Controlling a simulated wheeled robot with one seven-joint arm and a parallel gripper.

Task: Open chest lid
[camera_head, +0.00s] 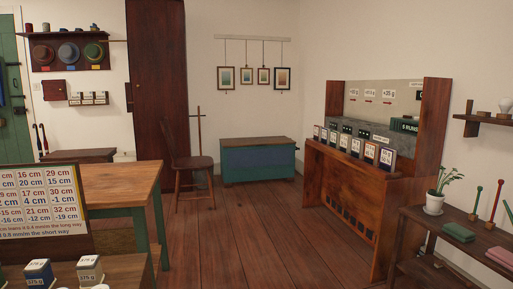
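A teal-blue chest (258,163) with a brown wooden lid (258,142) stands on the floor against the far wall, a little right of centre in the head view. The lid looks closed, lying flat on the chest. The whole front of the chest shows, and nothing covers it. My gripper and arm are not in this view, so their place relative to the chest cannot be seen.
A wooden chair (192,170) stands just left of the chest. A table with green legs (125,184) is at the left. A tall wooden desk (350,190) stands at the right, near a low plant shelf (460,235). The plank floor (262,240) between them is clear.

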